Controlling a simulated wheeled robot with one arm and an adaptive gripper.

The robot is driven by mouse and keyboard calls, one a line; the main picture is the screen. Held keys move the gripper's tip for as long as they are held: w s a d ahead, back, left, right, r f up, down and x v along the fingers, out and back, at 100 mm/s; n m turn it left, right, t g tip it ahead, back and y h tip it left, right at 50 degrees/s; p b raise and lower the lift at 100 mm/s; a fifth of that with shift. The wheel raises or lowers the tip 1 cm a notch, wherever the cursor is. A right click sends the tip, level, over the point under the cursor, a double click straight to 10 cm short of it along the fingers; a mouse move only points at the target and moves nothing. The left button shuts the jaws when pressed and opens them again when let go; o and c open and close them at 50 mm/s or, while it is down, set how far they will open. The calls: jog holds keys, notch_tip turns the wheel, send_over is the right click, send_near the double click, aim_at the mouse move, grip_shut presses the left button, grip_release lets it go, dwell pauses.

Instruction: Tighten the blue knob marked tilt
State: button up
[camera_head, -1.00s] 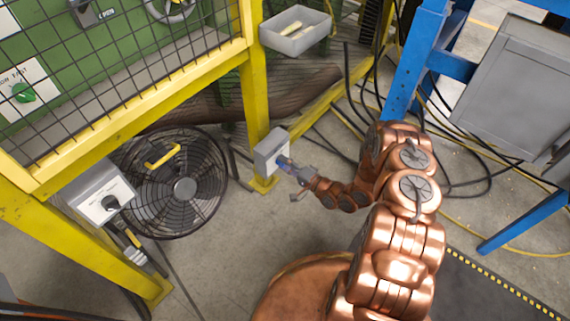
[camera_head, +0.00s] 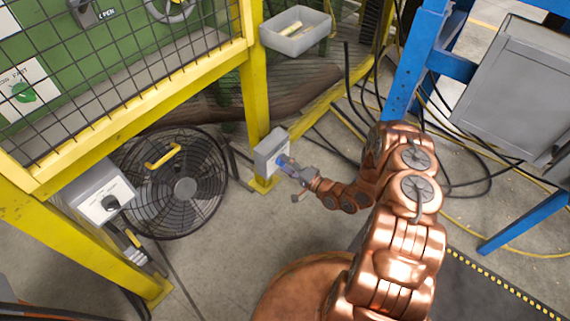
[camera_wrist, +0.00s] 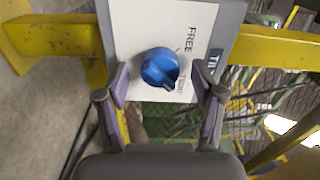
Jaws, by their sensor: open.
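The blue knob (camera_wrist: 160,68) sits on a white label plate of a grey box (camera_wrist: 229,20) in the wrist view. The plate reads "FREE" and a partly hidden "TIL..." tag. The knob's dark pointer mark is at its lower right, towards a small word by the right finger that I cannot read fully. In the head view the grey box (camera_head: 268,147) is fixed to a yellow post, and the knob is mostly hidden by my gripper (camera_head: 288,165). In the wrist view my gripper (camera_wrist: 163,88) is open, its two fingers either side of and below the knob, apart from it.
A black floor fan (camera_head: 175,190) stands left of the post. Another grey box with a dark knob (camera_head: 111,203) is on the yellow frame. A grey bin (camera_head: 296,32) hangs above. Black cables and a blue frame (camera_head: 412,65) are to the right.

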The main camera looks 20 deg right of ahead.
jog(key=v, duration=1.1)
jog(key=shift+s, duration=0.25)
jog(key=shift+d, duration=0.1)
